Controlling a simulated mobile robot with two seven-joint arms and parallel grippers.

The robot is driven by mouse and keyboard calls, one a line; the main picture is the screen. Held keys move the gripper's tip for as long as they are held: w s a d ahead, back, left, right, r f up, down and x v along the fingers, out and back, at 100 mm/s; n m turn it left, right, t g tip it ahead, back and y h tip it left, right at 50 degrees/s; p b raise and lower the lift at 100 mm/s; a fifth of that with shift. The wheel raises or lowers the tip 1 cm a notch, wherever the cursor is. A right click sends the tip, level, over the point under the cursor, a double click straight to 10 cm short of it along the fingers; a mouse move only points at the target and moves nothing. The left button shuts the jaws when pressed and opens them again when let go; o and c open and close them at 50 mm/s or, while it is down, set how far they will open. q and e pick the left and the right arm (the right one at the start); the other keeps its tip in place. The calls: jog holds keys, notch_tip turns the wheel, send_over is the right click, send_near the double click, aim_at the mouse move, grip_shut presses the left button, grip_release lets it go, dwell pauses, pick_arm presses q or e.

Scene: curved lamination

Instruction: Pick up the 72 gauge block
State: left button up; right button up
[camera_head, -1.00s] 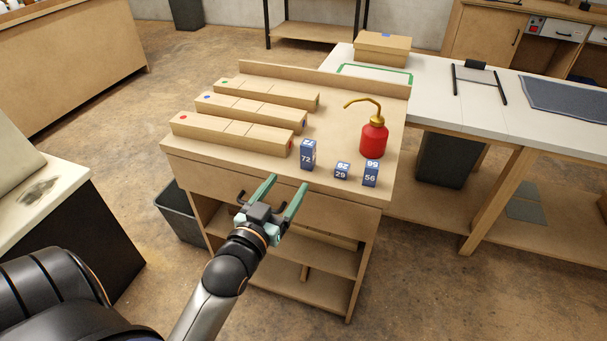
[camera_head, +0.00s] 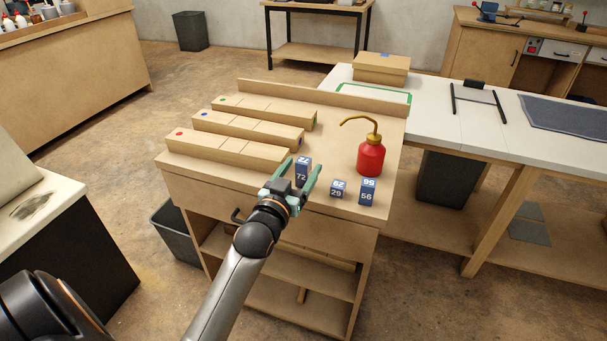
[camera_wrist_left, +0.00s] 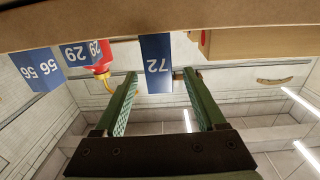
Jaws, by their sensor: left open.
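The 72 gauge block (camera_head: 302,172) is a tall blue block with white numbers, upright near the front edge of the wooden bench top. My left gripper (camera_head: 308,165) is open, with its green fingers pointing at the block. In the left wrist view, which is upside down, the 72 block (camera_wrist_left: 157,66) shows between the two fingertips (camera_wrist_left: 160,74), with a visible gap on each side. I cannot tell how far the tips reach past its front face. My right gripper is not in view.
A small 29 block (camera_head: 337,189) and a 56 block (camera_head: 367,192) stand to the right. A red oil can (camera_head: 371,157) is behind them. Several long wooden strips, including the nearest one (camera_head: 225,148), lie to the left. The bench's front edge (camera_head: 270,190) is under my gripper.

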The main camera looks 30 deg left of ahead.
pick_arm(q)
jog(key=shift+x, duration=0.95)
grip_shut()
